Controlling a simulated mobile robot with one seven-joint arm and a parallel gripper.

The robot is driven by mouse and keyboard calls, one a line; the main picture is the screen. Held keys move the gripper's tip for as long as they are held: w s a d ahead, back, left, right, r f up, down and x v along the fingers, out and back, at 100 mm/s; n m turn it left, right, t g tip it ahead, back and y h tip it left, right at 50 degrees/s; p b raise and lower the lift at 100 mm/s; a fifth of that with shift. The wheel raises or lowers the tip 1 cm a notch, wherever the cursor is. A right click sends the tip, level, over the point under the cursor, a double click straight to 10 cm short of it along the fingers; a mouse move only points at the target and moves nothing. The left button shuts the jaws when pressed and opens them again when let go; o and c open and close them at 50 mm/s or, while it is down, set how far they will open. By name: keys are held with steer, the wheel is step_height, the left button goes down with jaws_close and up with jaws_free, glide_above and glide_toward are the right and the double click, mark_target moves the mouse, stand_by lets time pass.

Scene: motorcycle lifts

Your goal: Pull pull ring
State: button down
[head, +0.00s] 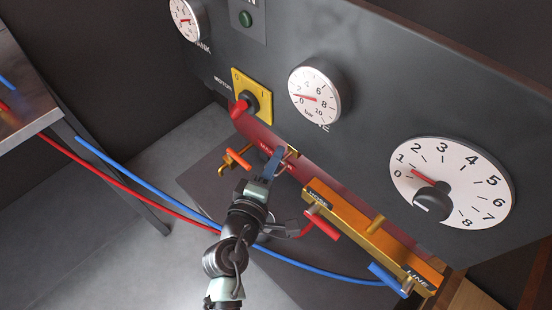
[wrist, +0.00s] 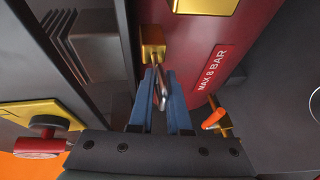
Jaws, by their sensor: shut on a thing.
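The pull ring (wrist: 161,92) is a thin grey metal loop at the end of a small brass fitting (wrist: 152,45) on the red tank. My gripper (wrist: 160,78) has its two blue fingers shut on the ring, one on each side, in line with the fitting. In the head view my gripper (head: 277,160) reaches up to the brass fitting (head: 291,153) beside the tank, below the dark panel. The ring itself is hidden by the fingers there.
The red tank (wrist: 212,75) is labelled MAX 8 BAR. An orange-handled valve (head: 238,158) is left of my gripper. A brass manifold (head: 350,215) with red and blue levers is to the right. Red and blue hoses (head: 120,165) cross below. The gauge panel (head: 375,90) stands behind.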

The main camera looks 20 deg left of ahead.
steer(key=shift+s+f, duration=0.15)
steer(key=shift+f, duration=0.3)
steer(key=shift+s+a+f, duration=0.1)
steer(key=shift+s+a, duration=0.05)
steer(key=shift+s, duration=0.5)
steer(key=c, duration=1)
jaws_free()
steer(key=shift+w, duration=0.1)
steer(key=shift+r, duration=0.35)
steer(key=s+r+b, duration=0.1)
steer(key=s+r, duration=0.1)
steer(key=s, duration=1)
steer(key=shift+s+d+r, duration=0.15)
steer(key=shift+s+d, duration=0.1)
steer(key=shift+s, duration=0.05)
